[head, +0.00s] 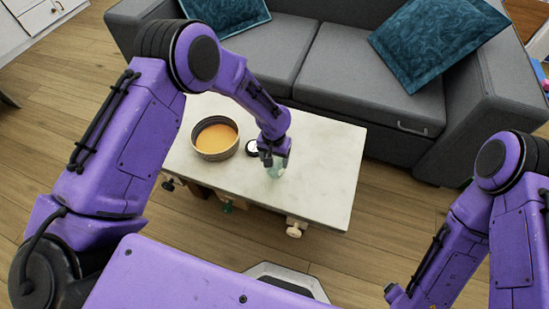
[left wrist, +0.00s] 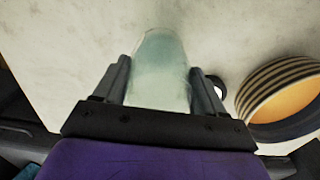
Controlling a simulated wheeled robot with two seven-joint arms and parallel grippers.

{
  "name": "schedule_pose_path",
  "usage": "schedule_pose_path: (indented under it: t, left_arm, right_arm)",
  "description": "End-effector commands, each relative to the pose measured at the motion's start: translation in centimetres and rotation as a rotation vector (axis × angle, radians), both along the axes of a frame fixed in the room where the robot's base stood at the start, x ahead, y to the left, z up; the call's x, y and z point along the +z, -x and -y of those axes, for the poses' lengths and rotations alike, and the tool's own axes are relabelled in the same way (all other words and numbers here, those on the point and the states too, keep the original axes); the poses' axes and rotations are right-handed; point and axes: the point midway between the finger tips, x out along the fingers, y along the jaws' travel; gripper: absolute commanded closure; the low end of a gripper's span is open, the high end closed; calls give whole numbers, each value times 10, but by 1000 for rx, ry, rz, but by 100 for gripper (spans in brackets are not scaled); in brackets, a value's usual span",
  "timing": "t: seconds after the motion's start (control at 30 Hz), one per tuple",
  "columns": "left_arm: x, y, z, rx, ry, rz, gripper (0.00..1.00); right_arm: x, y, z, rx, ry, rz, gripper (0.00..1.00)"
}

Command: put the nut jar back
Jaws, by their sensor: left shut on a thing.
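A pale green, see-through jar (head: 276,172) is over the pale marble coffee table (head: 332,165). My left gripper (head: 273,158) is shut on it. In the left wrist view the jar (left wrist: 160,85) sits between the two dark fingers of the left gripper (left wrist: 158,70), with table top behind it. I see no nuts or label on it, and cannot tell whether its base touches the table. My right arm comes in at the lower right, away from the table; part of its end (head: 396,294) shows at the picture's bottom, its fingers not clear.
A striped bowl (head: 215,155) with an orange inside stands left of the jar. A small round white-and-black thing (head: 253,147) lies between them. Several knobs, one cream (head: 295,229), stick out along the table's near side. A grey sofa (head: 330,60) stands behind. The table's right part is clear.

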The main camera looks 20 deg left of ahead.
Motion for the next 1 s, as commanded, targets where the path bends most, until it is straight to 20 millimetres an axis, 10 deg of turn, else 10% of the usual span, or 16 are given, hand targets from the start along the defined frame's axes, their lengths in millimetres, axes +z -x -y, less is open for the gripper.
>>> schedule_pose_path:
  t: [0.23, 0.27, 0.33, 0.67, 1.0]
  left_arm:
    - [-2, 0, 0, -1, 0, 1, 88]
    - [-3, 0, 0, -1, 0, 1, 26]
    - [-2, 0, 0, -1, 0, 1, 4]
    - [3, 0, 0, 0, 0, 2, 4]
    - [81, -2, -1, -1, 1, 5, 4]
  right_arm:
    - [-1, 0, 0, 0, 0, 0, 17]
    - [-1, 0, 0, 0, 0, 0, 17]
    - [-1, 0, 0, 0, 0, 0, 17]
    - [2, 0, 0, 0, 0, 0, 17]
    - [15, 0, 0, 0, 0, 0, 17]
